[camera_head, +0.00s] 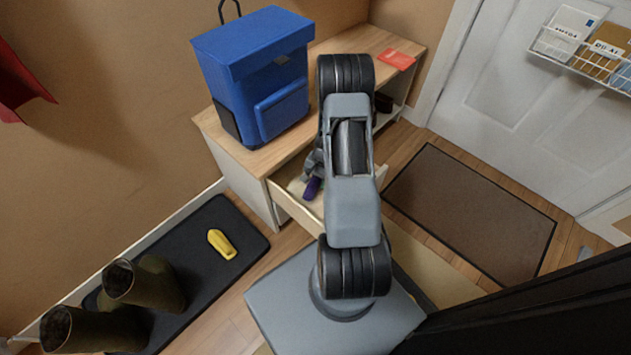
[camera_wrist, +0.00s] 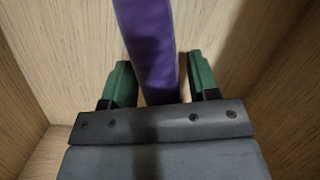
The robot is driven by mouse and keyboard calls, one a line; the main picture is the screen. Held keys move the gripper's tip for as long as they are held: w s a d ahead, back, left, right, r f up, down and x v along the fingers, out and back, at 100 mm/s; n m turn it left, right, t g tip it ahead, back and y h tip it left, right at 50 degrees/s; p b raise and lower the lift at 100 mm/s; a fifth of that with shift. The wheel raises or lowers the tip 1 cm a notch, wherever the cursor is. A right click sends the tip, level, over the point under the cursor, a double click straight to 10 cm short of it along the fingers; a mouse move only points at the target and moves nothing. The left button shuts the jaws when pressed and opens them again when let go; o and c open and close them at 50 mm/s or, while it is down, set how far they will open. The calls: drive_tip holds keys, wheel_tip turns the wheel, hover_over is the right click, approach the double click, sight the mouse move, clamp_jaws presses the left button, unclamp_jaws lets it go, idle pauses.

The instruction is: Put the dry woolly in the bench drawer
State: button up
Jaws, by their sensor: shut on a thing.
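The bench drawer (camera_head: 294,208) is pulled open below the bench top in the head view. A long, narrow purple woolly (camera_head: 313,188) shows inside the drawer's outline, partly hidden by my arm. In the wrist view the purple woolly (camera_wrist: 150,45) runs up between the green fingertips. My gripper (camera_wrist: 160,80) is shut on it, with one finger on each side. Pale wooden drawer walls (camera_wrist: 30,70) stand left and right of the fingers, so the gripper is down in the drawer. Whether the woolly touches the drawer floor, I cannot tell.
A blue backpack (camera_head: 262,75) and a red booklet (camera_head: 397,60) are on the bench top (camera_head: 240,155). A black tray (camera_head: 205,285) at the left holds boots (camera_head: 150,283) and a yellow item (camera_head: 221,244). A brown doormat (camera_head: 470,210) lies by the door, right of the bench.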

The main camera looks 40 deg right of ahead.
drive_tip(key=shift+f, duration=0.3)
drive_tip(key=shift+f, duration=0.15)
drive_tip(key=o, duration=1)
drive_tip(key=shift+r, duration=0.4)
drive_tip(key=p+v, duration=0.5)
drive_tip(key=v, duration=0.6)
drive_tip(key=shift+d+r, duration=0.2)
drive_tip(key=shift+r, duration=0.1)
